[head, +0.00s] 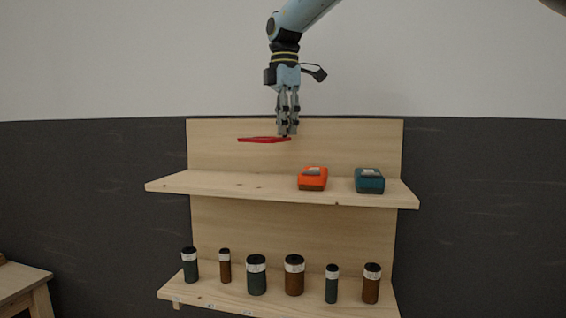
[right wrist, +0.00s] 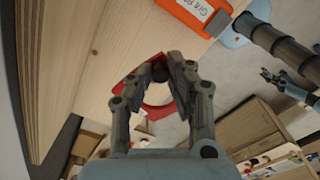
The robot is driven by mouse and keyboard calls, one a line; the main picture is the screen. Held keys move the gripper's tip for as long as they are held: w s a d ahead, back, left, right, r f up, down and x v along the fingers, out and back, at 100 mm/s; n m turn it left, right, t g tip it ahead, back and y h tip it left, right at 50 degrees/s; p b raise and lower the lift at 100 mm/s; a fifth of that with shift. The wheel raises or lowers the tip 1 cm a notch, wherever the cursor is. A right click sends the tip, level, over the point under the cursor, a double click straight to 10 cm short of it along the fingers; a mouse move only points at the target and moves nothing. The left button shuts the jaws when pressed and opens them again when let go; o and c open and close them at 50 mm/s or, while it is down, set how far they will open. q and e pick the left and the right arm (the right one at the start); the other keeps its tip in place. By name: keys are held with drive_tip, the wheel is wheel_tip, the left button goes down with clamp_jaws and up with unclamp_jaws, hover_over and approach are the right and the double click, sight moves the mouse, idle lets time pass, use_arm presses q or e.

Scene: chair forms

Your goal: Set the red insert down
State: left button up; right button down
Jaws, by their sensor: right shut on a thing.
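The red insert (head: 262,139) is a thin, flat red piece held nearly level above the upper shelf board (head: 235,184) in the head view. My right gripper (head: 288,132) hangs pointing down and is shut on the insert's right end. In the right wrist view the red insert (right wrist: 137,88) shows as a curved piece around an opening, partly hidden behind the fingers of my right gripper (right wrist: 160,75). A clear gap shows between the insert and the shelf board.
An orange case (head: 312,178) and a teal case (head: 369,180) stand on the right half of the upper shelf; its left half is clear. Several dark and brown cylinders with black caps stand on the lower shelf (head: 225,298). A wooden back panel (head: 350,145) rises behind.

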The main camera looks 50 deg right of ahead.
sight(281, 137)
drive_tip(key=shift+m, duration=0.5)
drive_tip(key=f+b, duration=0.5)
drive_tip(key=shift+w+a, duration=0.25)
drive_tip(key=shift+w, duration=0.1)
drive_tip(key=shift+f, duration=0.4)
wheel_tip(281, 137, down, 3)
drive_tip(key=shift+d+f+p, duration=0.1)
drive_tip(key=shift+p, duration=0.75)
drive_tip(key=shift+f, duration=0.35)
drive_tip(key=shift+w, duration=0.1)
drive_tip(key=shift+f, duration=0.15)
drive_tip(key=c, duration=1.2)
unclamp_jaws()
